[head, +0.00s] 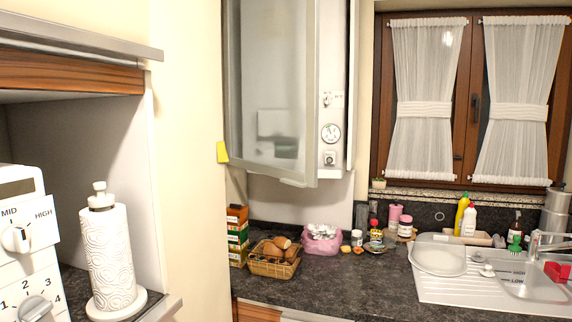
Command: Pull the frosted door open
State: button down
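The frosted door (272,85) hangs on the wall cabinet in the upper middle of the head view. It is a tall translucent panel with a grey metal frame. It stands partly open, its right edge swung out from the cabinet. A white boiler (331,110) with a dial and knobs shows to the right of that edge and is blurred behind the panel. My gripper is not in view.
A paper towel roll (110,258) and a white appliance (25,240) stand at left. Below the door, the dark counter (330,285) holds a bread basket (272,265), boxes (237,236) and a pink bag (321,242). A sink (500,280) lies at right.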

aim_at(271, 48)
jog(key=u, duration=0.1)
jog(key=i, duration=1.05)
jog(key=z, duration=0.25)
